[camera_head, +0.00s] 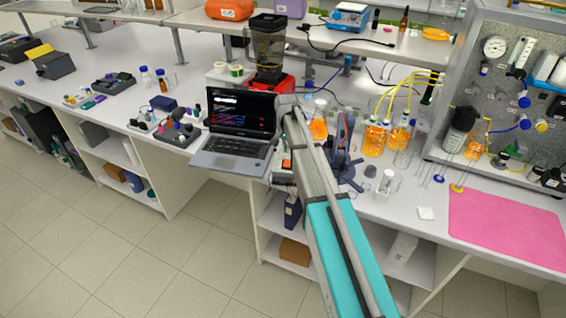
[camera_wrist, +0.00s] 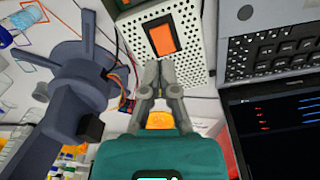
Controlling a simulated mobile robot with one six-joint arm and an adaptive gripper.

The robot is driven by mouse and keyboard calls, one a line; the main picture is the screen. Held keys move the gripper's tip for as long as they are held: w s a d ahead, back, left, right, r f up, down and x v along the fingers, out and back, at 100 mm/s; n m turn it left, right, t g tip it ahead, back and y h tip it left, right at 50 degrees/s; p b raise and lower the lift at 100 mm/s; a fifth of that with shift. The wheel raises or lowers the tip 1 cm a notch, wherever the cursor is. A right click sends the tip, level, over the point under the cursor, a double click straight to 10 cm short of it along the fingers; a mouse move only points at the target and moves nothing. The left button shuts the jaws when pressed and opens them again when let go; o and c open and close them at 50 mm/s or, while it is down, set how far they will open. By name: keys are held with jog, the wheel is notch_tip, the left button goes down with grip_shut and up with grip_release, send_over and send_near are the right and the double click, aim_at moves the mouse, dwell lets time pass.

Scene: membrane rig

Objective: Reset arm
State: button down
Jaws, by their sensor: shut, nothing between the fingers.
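My gripper (camera_wrist: 160,75) shows in the wrist view with its two grey fingers closed together and nothing between them. Its tips are in front of a white perforated box with an orange rocker switch (camera_wrist: 161,39); I cannot tell whether they touch it. In the head view my arm (camera_head: 325,205) reaches out over the bench between the laptop and a dark blue stand, and the arm hides most of the gripper. The orange switch (camera_head: 286,164) shows just left of the arm in the head view.
The open laptop (camera_head: 235,150) is close on the left. The dark blue stand (camera_head: 343,140) is close on the right, with orange-filled bottles (camera_head: 375,139) beyond. A blender with red base (camera_head: 268,50) stands behind. A pink mat (camera_head: 505,226) lies at the right. The floor in front is clear.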

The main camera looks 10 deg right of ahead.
jog(key=s+a+f+n+b, duration=0.1)
jog(key=s+n, duration=0.6)
jog(key=s, duration=2.2)
jog(key=shift+s+a+f+b, duration=0.15)
jog(key=shift+a+f+b, duration=0.1)
jog(key=shift+f+b, duration=0.2)
